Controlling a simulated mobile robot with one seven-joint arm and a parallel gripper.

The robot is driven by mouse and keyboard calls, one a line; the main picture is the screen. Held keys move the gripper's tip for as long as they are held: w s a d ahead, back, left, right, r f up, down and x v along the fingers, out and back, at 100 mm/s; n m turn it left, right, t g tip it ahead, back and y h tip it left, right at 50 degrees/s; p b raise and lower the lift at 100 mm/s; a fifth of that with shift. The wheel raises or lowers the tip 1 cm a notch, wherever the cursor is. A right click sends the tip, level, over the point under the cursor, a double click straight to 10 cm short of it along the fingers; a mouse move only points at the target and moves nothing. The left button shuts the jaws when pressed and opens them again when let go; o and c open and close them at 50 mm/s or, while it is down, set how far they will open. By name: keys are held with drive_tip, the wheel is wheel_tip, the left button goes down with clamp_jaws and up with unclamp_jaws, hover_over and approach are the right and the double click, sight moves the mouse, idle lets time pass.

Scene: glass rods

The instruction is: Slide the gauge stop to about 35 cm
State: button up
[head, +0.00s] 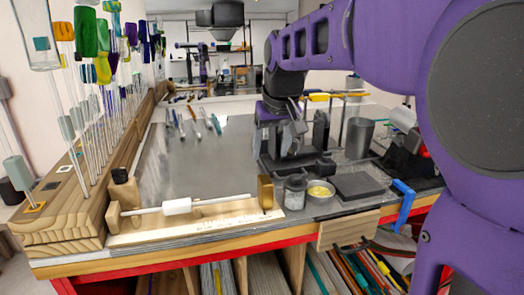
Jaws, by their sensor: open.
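The gauge is a pale wooden board (200,226) with a printed scale along the front edge of the bench. A brass upright plate (265,192) stands at its right end. I cannot tell for certain which is the gauge stop. A thin rod with a white sleeve (177,206) lies along the gauge between them. My gripper (291,148) is open, behind and above the brass plate, apart from the gauge. Its fingertips are hard to separate from the dark equipment behind. The scale figures are too small to read.
A grey jar (295,193), a bowl of yellow material (319,191) and a dark flat block (358,186) stand right of the gauge. A wooden rack (70,200) of upright rods fills the left. The metal sheet (195,160) behind the gauge is mostly clear.

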drive_tip(key=v, duration=0.5)
